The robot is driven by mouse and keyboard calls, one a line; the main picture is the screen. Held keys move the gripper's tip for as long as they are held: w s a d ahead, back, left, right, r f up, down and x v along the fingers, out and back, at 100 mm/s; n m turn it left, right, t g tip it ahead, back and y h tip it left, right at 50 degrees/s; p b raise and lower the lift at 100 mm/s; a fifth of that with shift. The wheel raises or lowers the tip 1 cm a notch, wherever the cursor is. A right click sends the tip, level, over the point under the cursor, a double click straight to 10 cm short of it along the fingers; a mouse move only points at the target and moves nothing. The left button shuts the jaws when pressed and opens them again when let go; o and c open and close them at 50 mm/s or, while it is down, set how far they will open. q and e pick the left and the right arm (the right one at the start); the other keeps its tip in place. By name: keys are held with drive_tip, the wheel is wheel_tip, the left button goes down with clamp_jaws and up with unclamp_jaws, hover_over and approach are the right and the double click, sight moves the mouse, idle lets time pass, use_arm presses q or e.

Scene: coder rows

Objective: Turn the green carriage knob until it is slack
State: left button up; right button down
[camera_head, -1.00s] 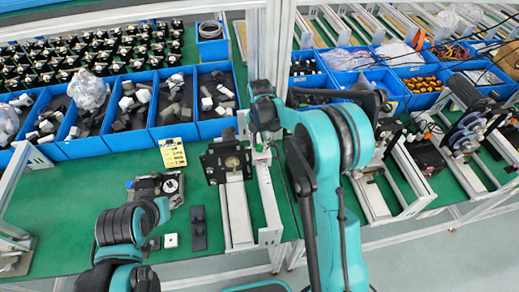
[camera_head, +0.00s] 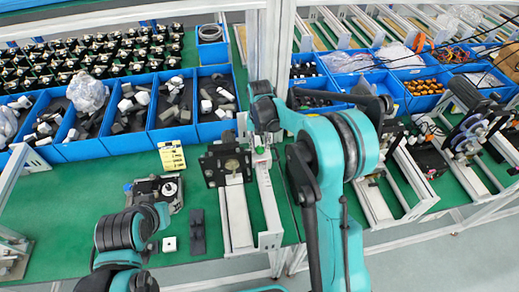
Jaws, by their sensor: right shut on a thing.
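My right arm reaches in from the bottom right, over the green workbench. Its small, dark gripper (camera_head: 262,138) points down at the rail fixture (camera_head: 268,205). The gripper is shut on the green carriage knob (camera_head: 260,150), at the far end of the fixture. Only a little green shows under the fingers, so the turn of the knob cannot be read. A black square plate with a round brass-coloured centre (camera_head: 228,166) stands just left of the knob.
Blue bins (camera_head: 173,112) of grey and white parts line the bench behind. An upright aluminium post (camera_head: 272,50) rises behind the right gripper. A metal device (camera_head: 155,190), a yellow card (camera_head: 171,156) and dark blocks (camera_head: 198,232) lie to the left. More rail fixtures stand right.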

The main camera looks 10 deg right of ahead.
drive_tip(key=c, duration=1.3)
unclamp_jaws()
drive_tip(key=shift+o, duration=0.2)
drive_tip(key=m+b, duration=0.1)
drive_tip(key=m, duration=0.1)
drive_tip(key=shift+f+m, duration=0.1)
drive_tip(key=shift+m, duration=0.3)
drive_tip(key=m+b, duration=0.1)
drive_tip(key=m, duration=0.5)
drive_tip(key=m+b, duration=0.1)
drive_tip(key=m, duration=0.7)
drive_tip(key=shift+m+b, duration=0.35)
drive_tip(key=shift+m, duration=0.05)
drive_tip(key=m, duration=0.3)
